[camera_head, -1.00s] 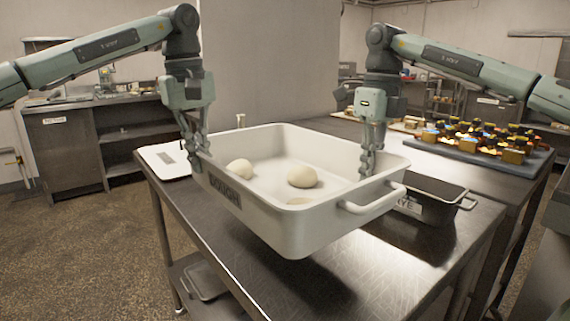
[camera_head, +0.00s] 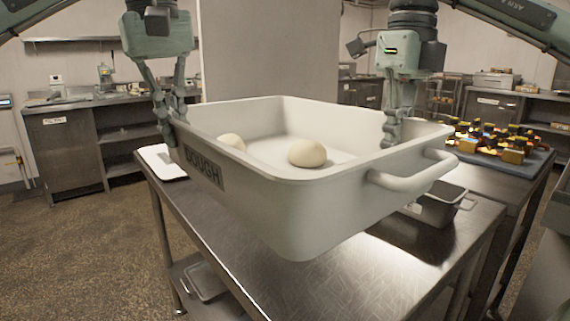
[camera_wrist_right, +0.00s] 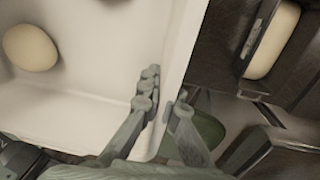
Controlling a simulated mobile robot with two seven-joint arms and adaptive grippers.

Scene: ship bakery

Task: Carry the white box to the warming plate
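The white box (camera_head: 318,205), labelled DOUGH, hangs level above the metal table, with pale dough balls (camera_head: 307,153) inside. My left gripper (camera_head: 172,128) is shut on its left wall. My right gripper (camera_head: 392,135) is shut on its right wall; the right wrist view shows the fingers (camera_wrist_right: 165,105) on both sides of the wall (camera_wrist_right: 181,65). A flat white plate (camera_head: 160,160) lies at the table's far left corner, partly hidden by the box; I cannot tell for sure that it is the warming plate.
A dark tin (camera_head: 440,207) stands on the metal table (camera_head: 375,280) at the right, partly behind the box. A grey column (camera_head: 285,60) rises behind. The table's front is clear.

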